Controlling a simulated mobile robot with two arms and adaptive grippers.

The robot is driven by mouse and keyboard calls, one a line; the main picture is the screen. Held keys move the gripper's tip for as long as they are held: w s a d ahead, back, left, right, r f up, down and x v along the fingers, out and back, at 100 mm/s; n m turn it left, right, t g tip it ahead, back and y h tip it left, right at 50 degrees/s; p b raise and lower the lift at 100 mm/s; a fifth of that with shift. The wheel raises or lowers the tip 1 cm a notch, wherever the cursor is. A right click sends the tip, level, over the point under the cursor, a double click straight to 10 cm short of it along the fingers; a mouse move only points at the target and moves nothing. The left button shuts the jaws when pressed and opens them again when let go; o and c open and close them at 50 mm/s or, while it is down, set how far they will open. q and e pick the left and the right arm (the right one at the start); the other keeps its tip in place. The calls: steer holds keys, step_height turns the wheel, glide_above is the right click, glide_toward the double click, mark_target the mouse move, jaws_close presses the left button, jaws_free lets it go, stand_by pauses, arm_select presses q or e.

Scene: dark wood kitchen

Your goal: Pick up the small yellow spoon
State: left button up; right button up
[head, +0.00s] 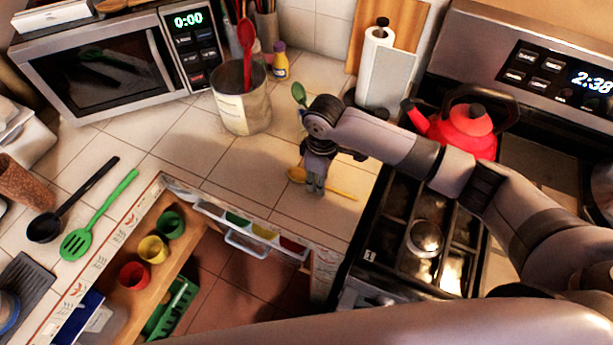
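The small yellow spoon (342,193) lies on the tiled counter, left of the stove. Its bowl shows to the left of my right gripper (316,189) and its handle to the right. The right gripper points down over the spoon's middle and hides that part. Its fingers look close together, but I cannot tell whether they are shut or touch the spoon. My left gripper is not in view.
A red kettle (462,129) is on the stove to the right. Counter left of the gripper is clear.

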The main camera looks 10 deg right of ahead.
steer(key=shift+f, duration=0.1)
jaws_close()
stand_by(0.3)
stand_by(0.4)
